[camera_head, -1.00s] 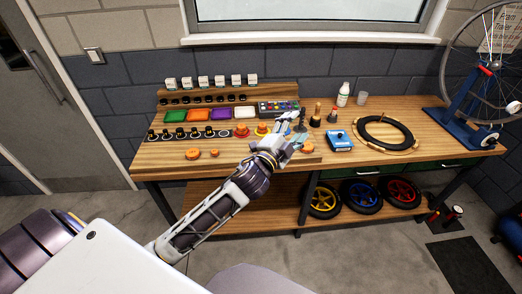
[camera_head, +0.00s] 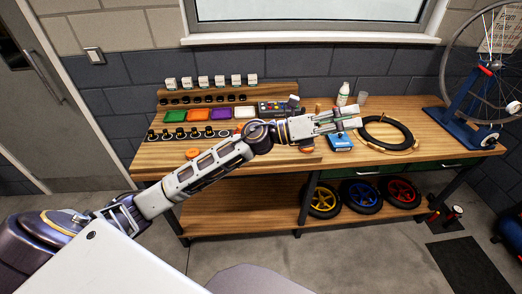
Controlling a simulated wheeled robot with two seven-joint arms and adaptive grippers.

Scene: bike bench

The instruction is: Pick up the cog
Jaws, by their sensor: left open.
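Small orange round pieces that look like cogs lie on the wooden bench. One orange piece (camera_head: 192,153) lies near the front edge at left, and another (camera_head: 306,150) shows partly below my left wrist. They are too small for me to tell which is the cog. My left gripper (camera_head: 348,118) is open and empty, pointing right, above the bench around the blue box (camera_head: 340,142). My left forearm and wrist hide the middle of the bench and the pieces there. My right gripper is not in view.
Colored trays (camera_head: 175,115) and a row of black knobs (camera_head: 180,133) stand at left. A white bottle (camera_head: 343,93) stands behind my gripper. A black tire ring (camera_head: 388,132) lies to its right, with a blue wheel stand (camera_head: 468,128) beyond. Bare bench shows at front right.

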